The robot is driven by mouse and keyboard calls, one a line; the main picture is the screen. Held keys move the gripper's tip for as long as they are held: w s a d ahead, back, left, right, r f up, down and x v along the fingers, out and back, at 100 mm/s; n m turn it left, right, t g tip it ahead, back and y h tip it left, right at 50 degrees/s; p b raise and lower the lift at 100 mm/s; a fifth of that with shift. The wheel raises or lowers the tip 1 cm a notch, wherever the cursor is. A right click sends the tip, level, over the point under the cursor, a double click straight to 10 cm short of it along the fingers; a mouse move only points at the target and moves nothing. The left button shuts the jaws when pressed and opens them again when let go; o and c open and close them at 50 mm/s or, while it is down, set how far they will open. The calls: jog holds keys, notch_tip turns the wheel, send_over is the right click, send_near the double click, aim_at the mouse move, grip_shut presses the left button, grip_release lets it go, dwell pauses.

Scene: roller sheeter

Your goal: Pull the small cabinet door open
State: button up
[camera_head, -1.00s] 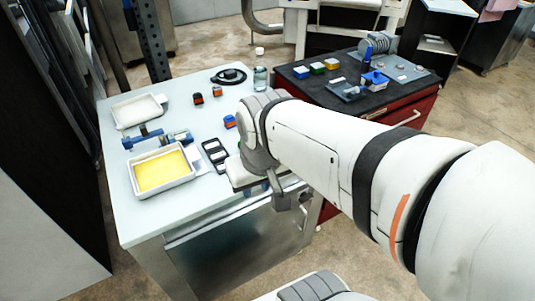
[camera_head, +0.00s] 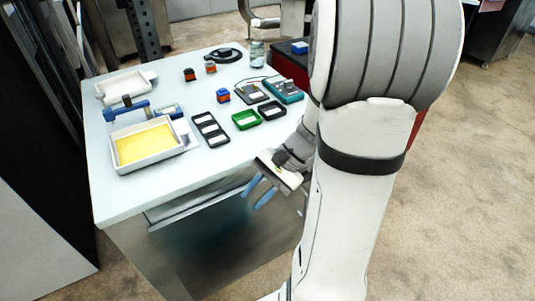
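The small cabinet is the grey metal body under the light worktop. Its front, a shiny metal door panel (camera_head: 215,245), faces the viewer below the top's edge. I cannot make out a handle, and my arm hides the right part of the front. I cannot tell whether the door stands ajar. My gripper (camera_head: 250,201) has two blue fingers spread apart with nothing between them. It hangs in front of the upper right of the panel, just below the worktop's edge, pointing down and left. I cannot tell whether it touches the panel.
The worktop (camera_head: 120,205) carries a yellow-filled tray (camera_head: 182,145), a white tray (camera_head: 101,89), a green tray (camera_head: 246,127), a black frame (camera_head: 210,140) and a glass jar (camera_head: 257,53). The carpeted floor (camera_head: 460,190) at right is open. My arm blocks the middle right.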

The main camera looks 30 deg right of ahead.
jog(key=w+d+f+m+t+h+b, duration=0.1)
jog(key=d+f+m+t+h+b, duration=0.1)
jog(key=d+f+m+t+b, duration=0.95)
jog(key=w+d+f+m+t+h+b, duration=0.15)
jog(key=d+f+m+t+b, duration=0.35)
jog(key=d+f+m, duration=1.1)
jog(key=w+a+f+n, duration=0.1)
jog(key=w+n, duration=0.1)
jog(key=w+a+f+n, duration=0.1)
jog(key=w+n, duration=0.1)
jog(key=w+a+f+n+t, duration=0.1)
jog(key=w+a+n, duration=0.1)
jog(key=w, duration=0.1)
jog(key=shift+f, duration=0.4)
jog(key=shift+c, duration=0.6)
grip_shut()
jog(key=shift+s, duration=0.1)
